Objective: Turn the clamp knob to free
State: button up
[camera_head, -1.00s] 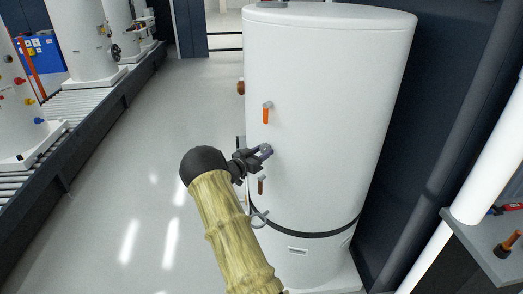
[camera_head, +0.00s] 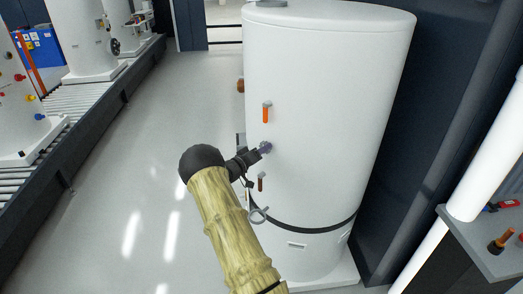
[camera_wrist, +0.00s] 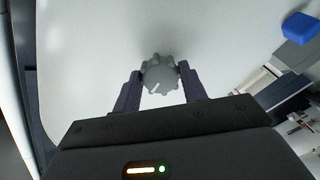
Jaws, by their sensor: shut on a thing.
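The clamp knob is a grey lobed knob (camera_wrist: 159,74) with a pale pointer line, on the side of the large white tank (camera_head: 325,100). My gripper (camera_wrist: 160,84) is shut on the knob, with one dark purple finger on each side of it in the wrist view. The pointer line slants down and to the left there. In the head view my gripper (camera_head: 265,148) reaches the tank's left side, and the fingers partly hide the knob.
An orange-handled valve (camera_head: 266,112) sits above the knob and a brown-handled one (camera_head: 261,182) below it. A dark band (camera_head: 310,232) circles the tank low down. A grey shelf (camera_head: 490,250) is at right. A roller conveyor (camera_head: 70,110) with white tanks stands left. The floor between is clear.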

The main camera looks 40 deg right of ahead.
jog(key=shift+f, duration=0.1)
jog(key=o, duration=1)
jog(key=shift+a, duration=0.1)
jog(key=s+a+b, duration=0.1)
jog(key=a, duration=0.4)
jog(key=s+a+b, duration=0.1)
jog(key=a, duration=0.5)
jog(key=s+a+b, duration=0.1)
jog(key=a+b, duration=0.1)
jog(key=a, duration=0.4)
